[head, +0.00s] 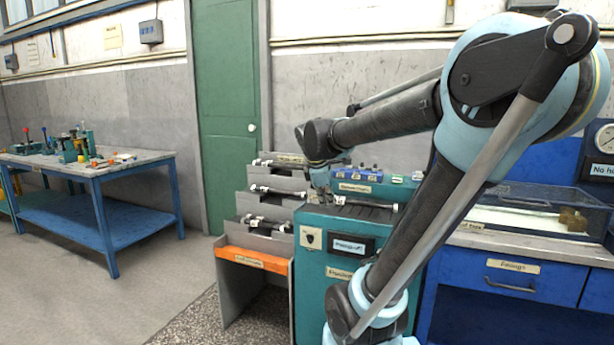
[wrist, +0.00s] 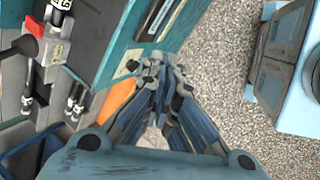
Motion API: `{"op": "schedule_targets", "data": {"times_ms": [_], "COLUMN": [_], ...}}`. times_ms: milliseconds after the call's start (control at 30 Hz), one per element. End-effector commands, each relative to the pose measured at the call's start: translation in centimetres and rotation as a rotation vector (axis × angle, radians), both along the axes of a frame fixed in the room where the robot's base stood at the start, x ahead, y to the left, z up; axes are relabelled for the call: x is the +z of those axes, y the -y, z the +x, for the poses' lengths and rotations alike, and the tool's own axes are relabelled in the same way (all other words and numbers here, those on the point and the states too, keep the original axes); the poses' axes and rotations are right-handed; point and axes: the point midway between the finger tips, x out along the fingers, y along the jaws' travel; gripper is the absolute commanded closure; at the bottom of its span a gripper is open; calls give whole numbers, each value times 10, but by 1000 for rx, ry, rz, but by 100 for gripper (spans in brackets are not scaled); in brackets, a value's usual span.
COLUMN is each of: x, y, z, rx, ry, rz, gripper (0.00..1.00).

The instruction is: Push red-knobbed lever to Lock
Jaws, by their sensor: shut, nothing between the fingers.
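My gripper (head: 325,193) hangs at the end of the arm, pointing down over the top of the teal cabinet in the head view. In the wrist view my gripper (wrist: 163,70) is shut with nothing between the fingers. A red piece (wrist: 33,26), perhaps a knob, shows at the upper left of the wrist view, beside a grey block and apart from the fingers. I cannot tell whether it belongs to the lever. In the head view a small red knob (head: 26,130) stands on fittings on the far-left workbench. No Lock marking is readable.
The teal cabinet (head: 311,270) stands at centre, beside grey hose racks (head: 275,180) and an orange-fronted tray (head: 252,258). A blue-legged workbench (head: 140,165) is at left. A glass case (head: 540,208) sits on the right bench. The floor between workbench and racks is clear.

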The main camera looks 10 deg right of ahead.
Motion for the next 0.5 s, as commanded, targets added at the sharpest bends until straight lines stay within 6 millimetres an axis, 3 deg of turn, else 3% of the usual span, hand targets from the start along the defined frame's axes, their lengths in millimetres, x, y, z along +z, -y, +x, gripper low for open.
{"op": "schedule_targets", "data": {"times_ms": [500], "x": [69], "y": [-63], "z": [133], "rx": [688], "ry": [-87], "rz": [-421], "gripper": [100]}}
